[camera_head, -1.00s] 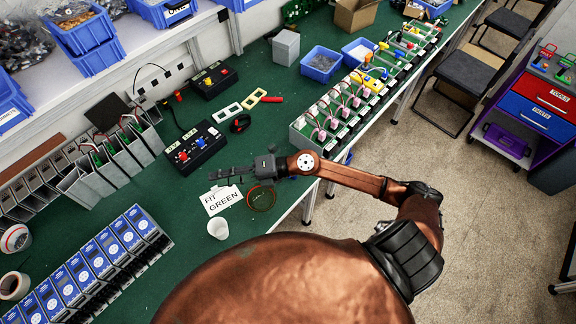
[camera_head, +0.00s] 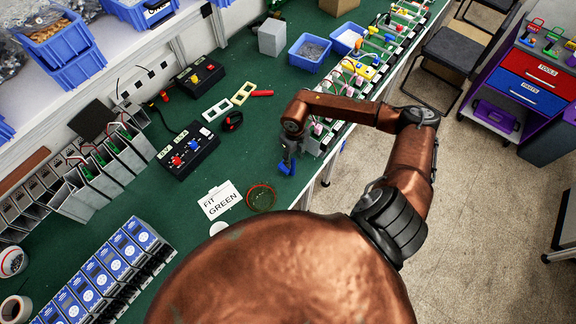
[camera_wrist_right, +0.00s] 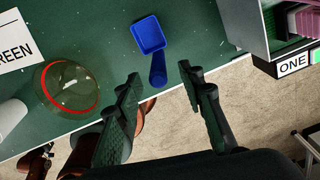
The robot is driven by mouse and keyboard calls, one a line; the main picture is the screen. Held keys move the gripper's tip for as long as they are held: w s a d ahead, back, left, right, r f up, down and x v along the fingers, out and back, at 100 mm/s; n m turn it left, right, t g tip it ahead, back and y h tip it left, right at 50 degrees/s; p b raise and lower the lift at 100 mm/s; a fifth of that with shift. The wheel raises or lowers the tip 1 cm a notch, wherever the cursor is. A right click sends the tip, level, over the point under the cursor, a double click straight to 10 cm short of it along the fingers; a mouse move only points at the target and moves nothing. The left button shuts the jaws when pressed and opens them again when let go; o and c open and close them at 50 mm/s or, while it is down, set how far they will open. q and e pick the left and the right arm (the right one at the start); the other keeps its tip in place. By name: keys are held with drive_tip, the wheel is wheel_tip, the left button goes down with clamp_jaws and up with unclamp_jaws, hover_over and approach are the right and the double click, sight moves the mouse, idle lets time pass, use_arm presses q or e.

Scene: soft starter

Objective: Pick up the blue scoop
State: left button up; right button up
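The blue scoop (camera_wrist_right: 150,38) lies on the green table near its front edge, its handle pointing toward my right gripper in the right wrist view. In the head view the scoop (camera_head: 287,190) shows partly below my right gripper (camera_head: 288,165). My right gripper (camera_wrist_right: 166,85) is open in the wrist view, its two fingers apart with nothing between them. The handle's end is close to the gap between the fingertips.
A clear bowl with a red rim (camera_wrist_right: 66,88) and a "FIT GREEN" card (camera_head: 220,200) lie left of the scoop. A row of units (camera_head: 322,135) labelled "ONE" stands to the right. Black button boxes (camera_head: 188,150) are further left. The table's front edge is close by.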

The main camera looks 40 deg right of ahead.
sight(293, 164)
wheel_tip(293, 164, down, 4)
drive_tip(key=shift+w+a+r+p, duration=0.1)
drive_tip(key=shift+w+a+p, duration=0.05)
drive_tip(key=shift+p, duration=0.6)
drive_tip(key=shift+f, duration=0.55)
drive_tip(key=shift+c, duration=1.4)
use_arm(q)
drive_tip(key=shift+w+r, duration=0.15)
drive_tip(key=shift+r, duration=0.8)
use_arm(e)
clamp_jaws()
